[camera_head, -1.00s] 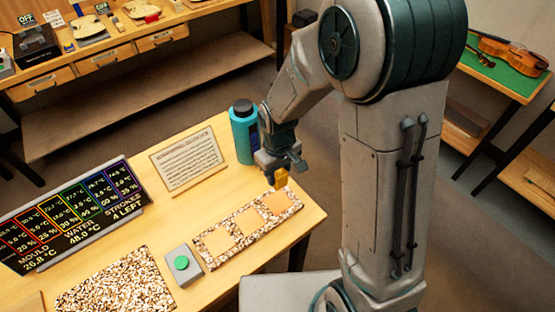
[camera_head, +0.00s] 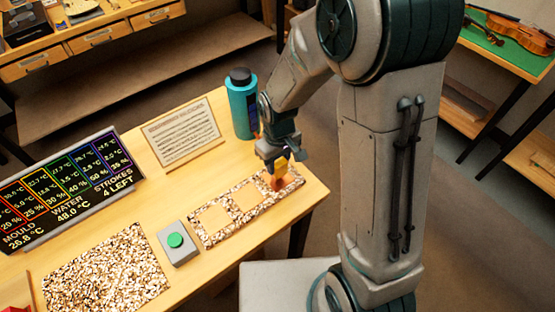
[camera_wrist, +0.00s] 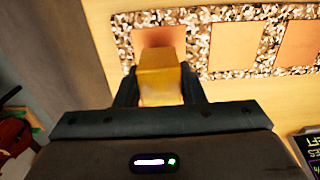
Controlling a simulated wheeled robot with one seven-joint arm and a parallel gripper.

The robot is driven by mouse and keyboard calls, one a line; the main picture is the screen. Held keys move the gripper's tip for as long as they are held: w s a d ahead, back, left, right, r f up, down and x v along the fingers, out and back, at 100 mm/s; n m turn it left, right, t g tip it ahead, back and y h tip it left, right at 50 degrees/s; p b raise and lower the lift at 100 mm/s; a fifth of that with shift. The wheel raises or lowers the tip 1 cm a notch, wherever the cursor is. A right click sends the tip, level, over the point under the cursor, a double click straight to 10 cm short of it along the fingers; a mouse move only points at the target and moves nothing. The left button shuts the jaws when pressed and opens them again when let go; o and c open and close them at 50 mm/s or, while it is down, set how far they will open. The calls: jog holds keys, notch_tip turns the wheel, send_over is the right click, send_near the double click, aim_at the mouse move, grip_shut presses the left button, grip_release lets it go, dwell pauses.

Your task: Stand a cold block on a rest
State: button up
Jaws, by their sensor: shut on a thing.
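My gripper (camera_head: 277,163) is shut on a yellow, brass-coloured block (camera_wrist: 160,75), which also shows between the fingers in the head view (camera_head: 281,165). The block is over the right end of a speckled strip (camera_head: 250,214) that has three flat, peach-coloured squares in a row. In the wrist view the block stands in front of the end square (camera_wrist: 158,37) and hides part of it. The middle square (camera_head: 246,197) and the left square (camera_head: 215,218) are bare. I cannot tell whether the block's underside touches the strip.
A teal bottle (camera_head: 241,105) stands just behind my gripper. A printed card (camera_head: 180,135), a display panel (camera_head: 65,190), a grey box with a green button (camera_head: 177,243) and a speckled mat (camera_head: 105,272) lie left.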

aim_at(278, 161)
jog(key=shift+f+b, duration=0.45)
jog(key=shift+f, duration=0.45)
jog(key=shift+f+b, duration=0.5)
jog(key=shift+f, duration=0.05)
jog(key=o, duration=1)
jog(key=shift+o, duration=0.2)
jog(key=shift+r, duration=0.15)
notch_tip(278, 161, up, 14)
jog(key=shift+b, duration=0.4)
jog(key=shift+f, duration=0.2)
